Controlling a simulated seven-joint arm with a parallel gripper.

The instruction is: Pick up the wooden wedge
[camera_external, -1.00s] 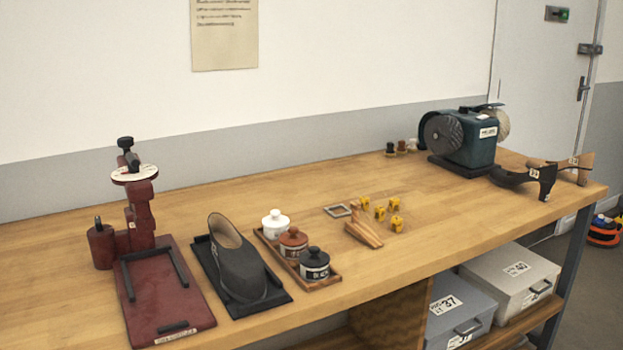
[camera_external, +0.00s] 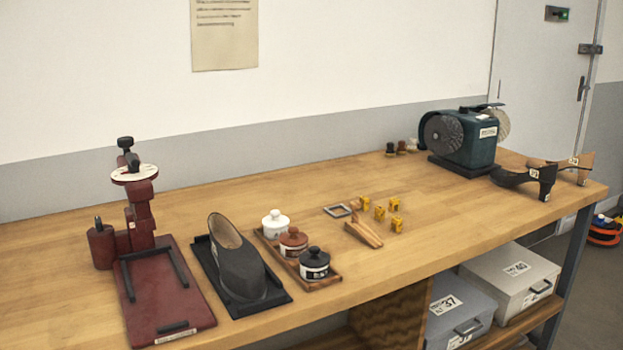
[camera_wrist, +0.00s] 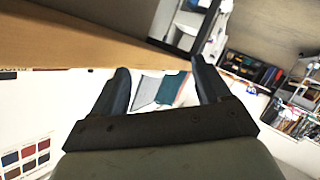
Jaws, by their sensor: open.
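A light wooden wedge (camera_external: 364,233) lies on the workbench (camera_external: 450,228) in the external view, right of the tray of jars and close to several small yellow pieces. It appears long and narrow, with its thin end toward the front right. My gripper (camera_wrist: 160,82) shows only in the wrist view, with its two dark fingers apart and nothing between them. It is not in the external view, and the wedge is not visible in the wrist view, so their distance cannot be told.
A square metal frame (camera_external: 338,210) and yellow pieces (camera_external: 380,213) sit beside the wedge. A jar tray (camera_external: 322,283), a dark shoe (camera_external: 236,262) and a red press (camera_external: 165,295) stand left. A grinder (camera_external: 468,140) stands at the back right. The bench's front middle is clear.

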